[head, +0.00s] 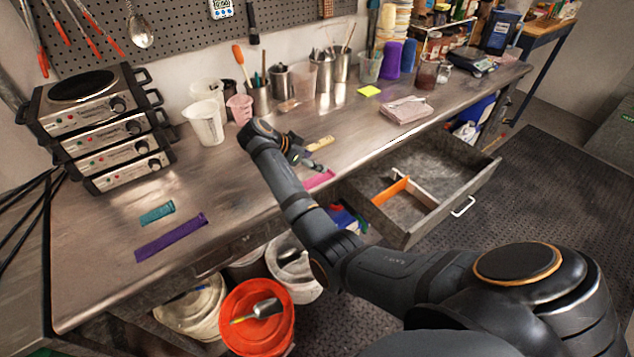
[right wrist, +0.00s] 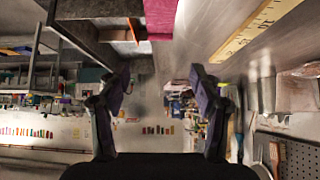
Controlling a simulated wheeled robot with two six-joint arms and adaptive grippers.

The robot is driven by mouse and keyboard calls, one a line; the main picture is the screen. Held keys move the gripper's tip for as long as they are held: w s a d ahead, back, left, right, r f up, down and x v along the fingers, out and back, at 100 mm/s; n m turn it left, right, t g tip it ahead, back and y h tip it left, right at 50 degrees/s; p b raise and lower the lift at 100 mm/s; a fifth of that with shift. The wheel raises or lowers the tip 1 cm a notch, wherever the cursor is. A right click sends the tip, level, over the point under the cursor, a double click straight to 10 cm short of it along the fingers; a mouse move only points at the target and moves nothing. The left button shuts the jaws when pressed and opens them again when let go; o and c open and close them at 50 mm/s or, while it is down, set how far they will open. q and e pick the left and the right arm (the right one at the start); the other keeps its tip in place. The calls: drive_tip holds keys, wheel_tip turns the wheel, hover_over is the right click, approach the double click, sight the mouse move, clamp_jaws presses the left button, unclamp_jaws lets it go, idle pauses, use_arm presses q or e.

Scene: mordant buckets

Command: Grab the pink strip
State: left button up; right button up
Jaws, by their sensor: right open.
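The pink strip (head: 318,179) lies flat on the metal bench near its front edge, just above the open drawer. It also shows in the right wrist view (right wrist: 160,16) at the top middle, ahead of the fingers. My right gripper (head: 308,156) is low over the bench beside the strip, on its far side. In the right wrist view its two fingers (right wrist: 162,84) are spread apart with nothing between them. My arm may hide part of the strip in the head view. My left gripper is in neither view.
A yellow ruler-like piece (head: 320,143) lies close to my right gripper. An open drawer (head: 478,184) with an orange divider (head: 390,191) juts out below the bench. Teal (head: 157,213) and purple (head: 172,237) strips lie to the left. Beakers (head: 205,124) stand behind.

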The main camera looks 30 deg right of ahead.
sight(331, 170)
drive_tip(key=x, duration=0.3)
drive_tip(key=shift+d+f, duration=0.1)
drive_tip(key=shift+f, duration=0.1)
drive_tip(key=shift+d+f+p, duration=0.1)
drive_tip(key=shift+f+p, duration=0.05)
drive_tip(key=shift+p, duration=0.25)
drive_tip(key=p+x, duration=0.1)
drive_tip(key=x, duration=0.3)
drive_tip(key=shift+f, duration=0.2)
drive_tip(key=shift+d+f, duration=0.2)
drive_tip(key=shift+f, duration=0.2)
drive_tip(key=shift+a+r, duration=0.1)
drive_tip(key=shift+a, duration=0.05)
drive_tip(key=c, duration=0.9)
